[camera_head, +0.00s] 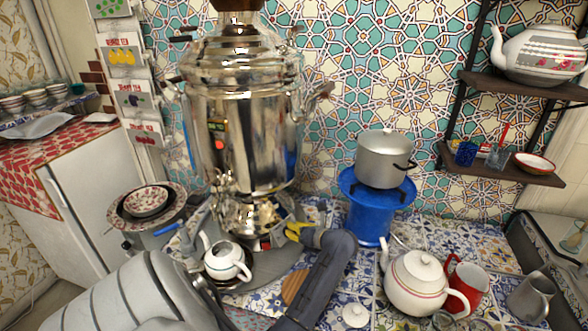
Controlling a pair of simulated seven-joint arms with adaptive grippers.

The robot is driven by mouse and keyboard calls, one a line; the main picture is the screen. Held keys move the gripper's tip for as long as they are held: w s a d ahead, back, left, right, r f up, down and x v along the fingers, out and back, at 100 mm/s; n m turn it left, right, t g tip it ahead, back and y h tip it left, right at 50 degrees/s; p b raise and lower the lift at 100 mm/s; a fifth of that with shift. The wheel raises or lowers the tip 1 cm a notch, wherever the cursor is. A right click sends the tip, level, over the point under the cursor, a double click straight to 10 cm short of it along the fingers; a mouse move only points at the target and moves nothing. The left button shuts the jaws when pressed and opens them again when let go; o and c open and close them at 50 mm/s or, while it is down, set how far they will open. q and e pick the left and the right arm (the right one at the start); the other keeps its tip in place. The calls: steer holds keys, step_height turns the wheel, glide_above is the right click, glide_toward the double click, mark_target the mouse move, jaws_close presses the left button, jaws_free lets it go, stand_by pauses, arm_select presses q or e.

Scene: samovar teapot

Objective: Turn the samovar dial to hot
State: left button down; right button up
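The polished metal samovar (240,120) stands upright left of centre. A small label with green and red marks (217,128) and a round red spot (219,145) show on its front. I cannot make out which part is the dial, or its setting. A light grey link of my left arm (115,295) fills the bottom left corner. Nothing I can identify as a gripper touches the samovar. The link hides the counter below and left of the samovar.
A small teapot (226,262) stands before the samovar. Right are a pot (384,160) on a blue stand (368,212), a white teapot (416,280) and red mug (470,282).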

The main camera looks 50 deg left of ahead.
arm_select(q)
steer(key=c, duration=1.4)
jaws_free()
steer(key=shift+c, duration=0.2)
steer(key=v, duration=1.2)
steer(key=shift+a, duration=0.1)
